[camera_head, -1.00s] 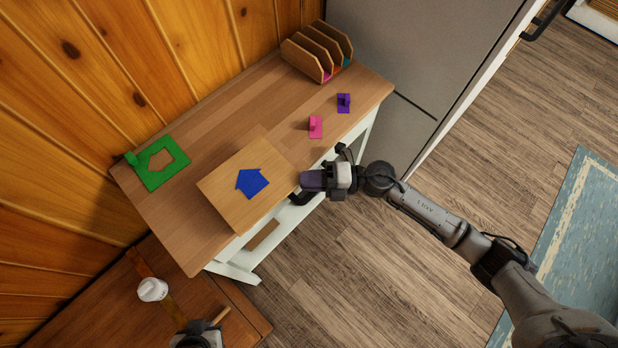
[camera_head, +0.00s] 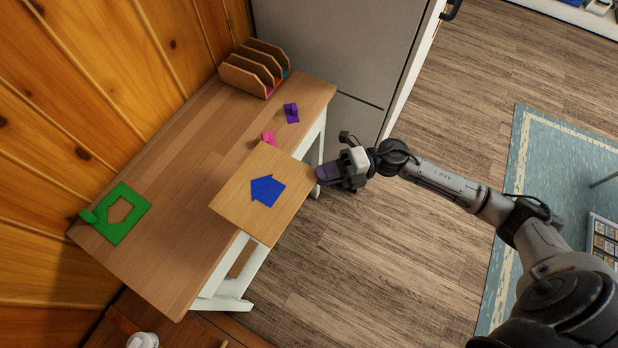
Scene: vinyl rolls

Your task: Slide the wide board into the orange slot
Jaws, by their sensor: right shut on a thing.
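The wide board (camera_head: 235,205) is a flat light-wood panel with a blue house shape (camera_head: 266,190) on its face. My right gripper (camera_head: 318,176) is shut on its right edge and holds it over the front edge of the table (camera_head: 165,235). A wooden rack (camera_head: 246,82) with several dividers stands at the table's far end. Pink, orange-red and teal show low in its slots; the orange slot (camera_head: 278,83) appears to lie between the pink and teal ones and is mostly hidden by the dividers. My left gripper is out of view.
A green frame (camera_head: 128,228) with a house-shaped cutout lies at the table's left. A pink piece (camera_head: 268,138) and a purple piece (camera_head: 291,113) lie between board and rack. A grey cabinet (camera_head: 330,50) stands beyond the table; a wood-panel wall runs along the left.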

